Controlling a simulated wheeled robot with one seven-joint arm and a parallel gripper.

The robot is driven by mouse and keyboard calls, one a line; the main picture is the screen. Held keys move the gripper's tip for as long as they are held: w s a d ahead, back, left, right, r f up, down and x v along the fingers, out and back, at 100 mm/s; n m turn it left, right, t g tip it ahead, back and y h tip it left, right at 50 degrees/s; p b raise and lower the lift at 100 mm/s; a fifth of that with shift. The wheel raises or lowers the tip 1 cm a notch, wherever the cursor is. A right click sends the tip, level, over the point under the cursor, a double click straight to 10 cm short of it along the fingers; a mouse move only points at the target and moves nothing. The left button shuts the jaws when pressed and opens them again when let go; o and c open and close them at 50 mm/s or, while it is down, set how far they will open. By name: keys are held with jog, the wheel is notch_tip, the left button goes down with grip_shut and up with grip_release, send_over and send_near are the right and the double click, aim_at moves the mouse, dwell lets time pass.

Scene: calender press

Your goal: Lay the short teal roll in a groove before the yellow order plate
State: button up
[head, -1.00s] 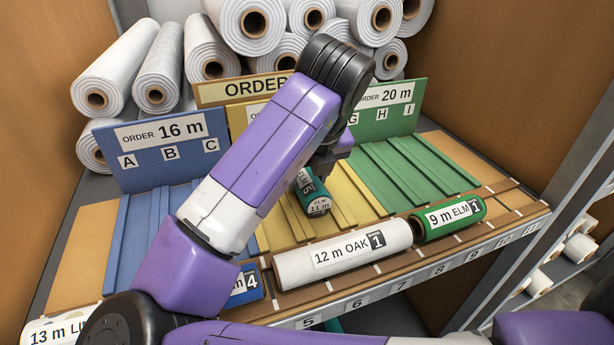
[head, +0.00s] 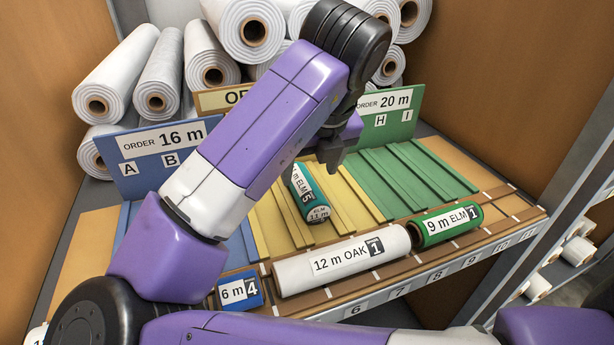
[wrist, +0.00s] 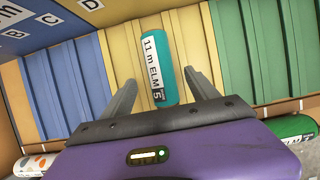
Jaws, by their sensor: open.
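The short teal roll (head: 309,193), labelled 11 m ELM 5, lies lengthwise along the grooves of the yellow section (head: 272,222), before the yellow order plate (head: 215,101). That plate is mostly hidden behind my arm in the head view. In the wrist view the teal roll (wrist: 153,68) lies between and beyond the fingers of my gripper (wrist: 163,95), which is open. The fingers do not touch the roll. In the head view my gripper (head: 333,165) is above and behind the roll's near end.
A white 12 m OAK roll (head: 341,260), a green 9 m ELM roll (head: 447,224) and a blue 6 m roll (head: 238,289) lie along the front shelf. Green grooves (head: 410,180) to the right are empty. White rolls (head: 240,30) are stacked behind.

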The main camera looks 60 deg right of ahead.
jog(key=v, duration=0.6)
jog(key=shift+r+p, duration=0.2)
jog(key=shift+p, duration=0.2)
jog(key=shift+s, duration=0.1)
